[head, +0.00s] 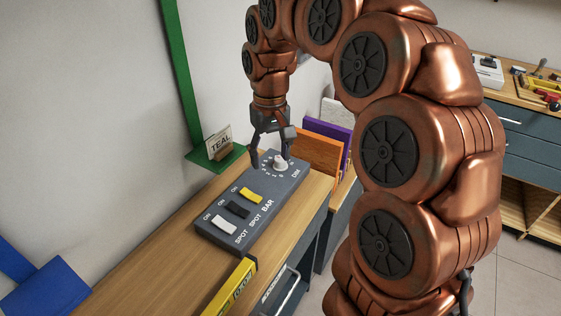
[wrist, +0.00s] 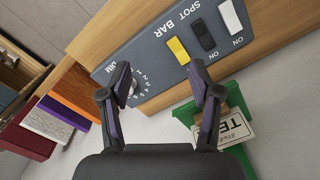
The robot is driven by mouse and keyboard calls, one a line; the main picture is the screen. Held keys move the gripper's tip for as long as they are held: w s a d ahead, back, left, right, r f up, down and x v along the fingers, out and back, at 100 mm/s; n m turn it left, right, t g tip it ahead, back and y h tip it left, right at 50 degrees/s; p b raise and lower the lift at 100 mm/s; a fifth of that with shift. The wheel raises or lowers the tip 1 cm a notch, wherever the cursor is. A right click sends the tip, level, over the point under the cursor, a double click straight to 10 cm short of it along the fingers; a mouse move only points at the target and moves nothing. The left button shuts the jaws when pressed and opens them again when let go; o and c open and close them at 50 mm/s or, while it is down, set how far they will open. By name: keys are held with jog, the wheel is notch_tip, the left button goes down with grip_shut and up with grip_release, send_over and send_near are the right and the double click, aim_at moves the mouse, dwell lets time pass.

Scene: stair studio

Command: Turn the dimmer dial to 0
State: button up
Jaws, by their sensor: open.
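The dimmer dial (head: 281,162) is a pale round knob with numbers around it, at the far end of the grey control panel (head: 227,211) beside the word DIM. My gripper (head: 269,153) is open and points down just over that end of the panel. In the wrist view its two dark fingers (wrist: 160,78) are spread apart with nothing between them. The dial (wrist: 133,88) shows there beside the left finger, which partly hides it. I cannot tell whether finger and dial touch, or which number the dial points to.
Yellow, black and white switches (head: 251,195) sit on the same panel. A green stand with a TEAL card (head: 221,143) is behind the panel, near the wall. Orange and purple boards (head: 318,153) stand to the right.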

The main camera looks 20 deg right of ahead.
jog(key=m+b, duration=0.2)
jog(key=b, duration=0.1)
send_over(280, 158)
jog(key=f, duration=0.5)
jog(key=shift+s+a, duration=0.2)
jog(key=shift+s, duration=0.05)
jog(key=shift+w+d+f, duration=0.1)
jog(key=shift+w+d, duration=0.15)
jog(key=shift+d, duration=0.05)
jog(key=shift+f+p, duration=0.45)
jog(key=shift+f, duration=3.45)
jog(key=shift+c, duration=0.3)
jog(key=c, duration=1.1)
